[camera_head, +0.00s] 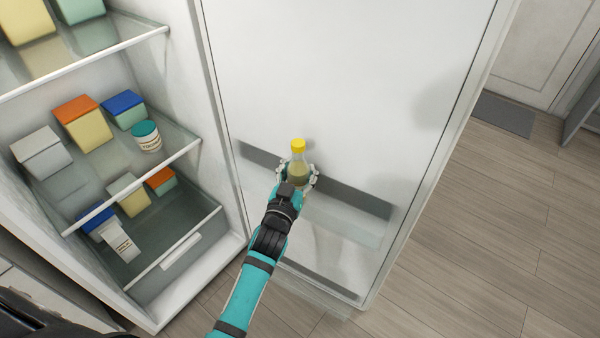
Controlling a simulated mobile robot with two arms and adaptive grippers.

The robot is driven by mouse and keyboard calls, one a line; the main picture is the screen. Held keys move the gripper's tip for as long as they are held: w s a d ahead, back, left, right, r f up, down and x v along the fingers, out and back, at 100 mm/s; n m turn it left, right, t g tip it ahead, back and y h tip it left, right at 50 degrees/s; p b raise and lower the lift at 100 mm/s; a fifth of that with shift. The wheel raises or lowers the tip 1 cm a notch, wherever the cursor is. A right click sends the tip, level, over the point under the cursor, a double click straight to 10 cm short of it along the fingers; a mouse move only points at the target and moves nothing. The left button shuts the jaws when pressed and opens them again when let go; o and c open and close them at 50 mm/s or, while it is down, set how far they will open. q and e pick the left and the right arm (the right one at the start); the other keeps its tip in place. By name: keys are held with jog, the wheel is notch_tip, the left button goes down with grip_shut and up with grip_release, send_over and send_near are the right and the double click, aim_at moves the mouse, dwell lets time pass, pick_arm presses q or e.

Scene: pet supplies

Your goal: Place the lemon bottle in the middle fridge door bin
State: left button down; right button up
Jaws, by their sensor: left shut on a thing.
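The lemon bottle (298,167) has a yellow cap and a clear body with a darker lower part. It stands about upright in front of the fridge door. My left gripper (298,177) is shut on its lower body. The bottle and gripper overlap a grey door bin (350,199) that runs across the inside of the open door (335,75). I cannot tell whether the bottle's base is in the bin or in front of it; the gripper hides the base. My right gripper is not in view.
Fridge shelves at the left hold several boxes and a jar with a teal lid (146,136). A lower bin (320,280) crosses the door's bottom. Wooden floor (480,240) lies clear at the right, with a grey mat (504,114) farther back.

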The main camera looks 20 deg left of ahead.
pick_arm(q)
jog(key=shift+f, duration=0.2)
jog(key=shift+f, duration=0.15)
jog(key=shift+c, duration=2)
grip_release()
